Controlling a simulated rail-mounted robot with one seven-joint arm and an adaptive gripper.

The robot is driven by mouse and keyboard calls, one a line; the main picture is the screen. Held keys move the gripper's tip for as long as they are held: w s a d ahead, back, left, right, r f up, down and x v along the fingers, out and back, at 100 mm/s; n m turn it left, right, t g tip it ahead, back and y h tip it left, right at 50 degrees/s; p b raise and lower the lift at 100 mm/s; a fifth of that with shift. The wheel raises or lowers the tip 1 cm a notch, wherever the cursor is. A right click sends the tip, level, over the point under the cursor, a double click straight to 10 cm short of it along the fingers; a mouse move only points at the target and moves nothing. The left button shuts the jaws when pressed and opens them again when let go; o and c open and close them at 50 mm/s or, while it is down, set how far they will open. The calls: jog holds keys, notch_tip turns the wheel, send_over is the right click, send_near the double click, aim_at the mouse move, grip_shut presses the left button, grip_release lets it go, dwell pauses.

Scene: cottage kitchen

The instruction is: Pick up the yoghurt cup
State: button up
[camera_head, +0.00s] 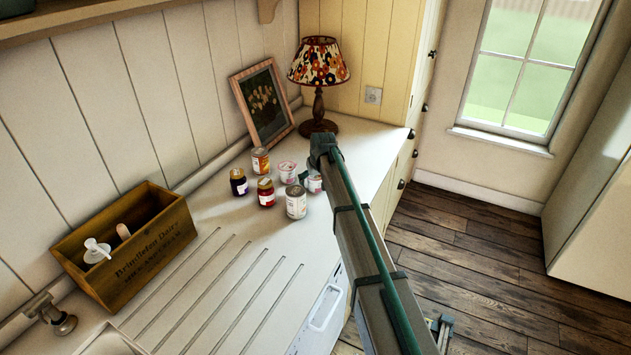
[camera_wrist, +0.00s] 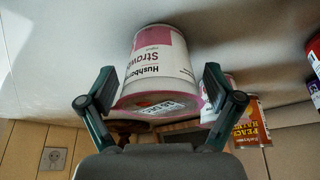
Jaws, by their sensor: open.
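The yoghurt cup (camera_wrist: 160,62), white and pink with a strawberry label, fills the middle of the wrist view, its lid toward the bottom of the picture. My gripper (camera_wrist: 159,82) is open, with one finger on each side of the cup. A gap shows beside the left finger; I cannot tell whether the right finger touches. In the head view this cup (camera_head: 315,184) stands on the counter, partly hidden by my gripper (camera_head: 311,173). A second similar cup (camera_head: 288,171) stands to its left, partly hidden behind the right finger in the wrist view.
A peach can (camera_head: 260,160), dark jar (camera_head: 238,182), red jar (camera_head: 266,192) and pale can (camera_head: 296,201) stand close by on the counter (camera_head: 230,215). A lamp (camera_head: 318,90) and picture frame (camera_head: 262,103) stand behind. A wooden box (camera_head: 130,250) sits left.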

jog(key=c, duration=1.3)
jog(key=shift+c, duration=0.2)
jog(key=shift+r, duration=0.15)
